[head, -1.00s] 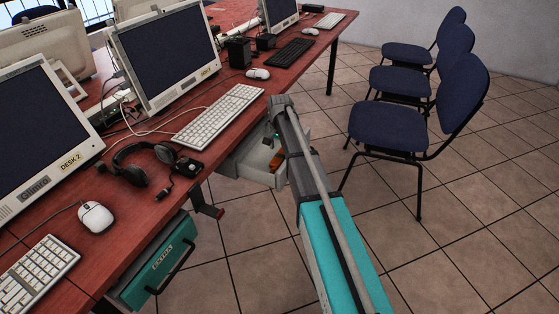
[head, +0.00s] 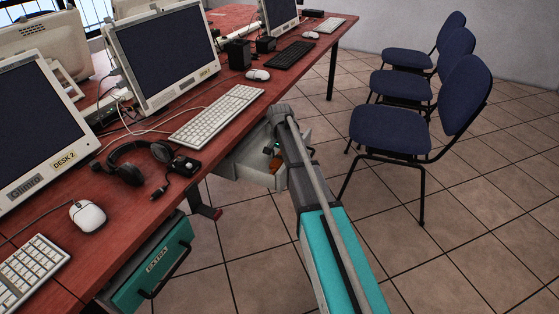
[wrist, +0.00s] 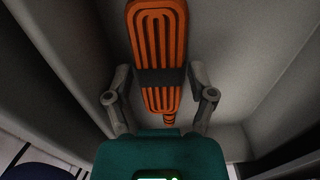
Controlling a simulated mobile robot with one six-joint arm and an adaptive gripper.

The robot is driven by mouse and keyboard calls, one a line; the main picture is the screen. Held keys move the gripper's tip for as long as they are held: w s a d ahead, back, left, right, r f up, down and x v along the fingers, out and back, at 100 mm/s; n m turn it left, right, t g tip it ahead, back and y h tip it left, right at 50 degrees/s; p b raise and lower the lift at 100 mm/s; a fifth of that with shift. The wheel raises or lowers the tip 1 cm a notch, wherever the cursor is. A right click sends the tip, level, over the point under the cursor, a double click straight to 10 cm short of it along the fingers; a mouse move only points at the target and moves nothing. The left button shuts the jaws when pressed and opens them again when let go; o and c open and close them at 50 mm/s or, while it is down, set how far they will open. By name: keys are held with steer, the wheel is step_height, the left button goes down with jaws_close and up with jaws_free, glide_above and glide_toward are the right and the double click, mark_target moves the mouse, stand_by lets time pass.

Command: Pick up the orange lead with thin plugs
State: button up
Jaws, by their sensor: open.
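The orange lead (wrist: 158,55) is a flat looped bundle with a dark band around its middle, lying in a pale grey open drawer (head: 240,170) under the desk. Its lower end shows near my gripper's palm; thin plugs cannot be made out. My gripper (wrist: 160,88) is open, with one finger on each side of the lead, and gaps show between fingers and lead. In the head view my arm hides most of the gripper, and only a small orange patch (head: 274,164) shows in the drawer.
Drawer walls rise close on both sides in the wrist view. The red desk (head: 130,235) above carries a keyboard (head: 216,115), headphones (head: 135,165) and a mouse (head: 88,215). A teal drawer marked EXTRA (head: 155,265) is at lower left. Blue chairs (head: 390,130) stand right; floor between is clear.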

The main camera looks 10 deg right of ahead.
mark_target(280, 157)
steer(key=c, duration=0.8)
steer(key=shift+r, duration=0.1)
steer(key=shift+c, duration=0.2)
step_height(280, 157, up, 10)
steer(key=p, duration=1)
stand_by(0.4)
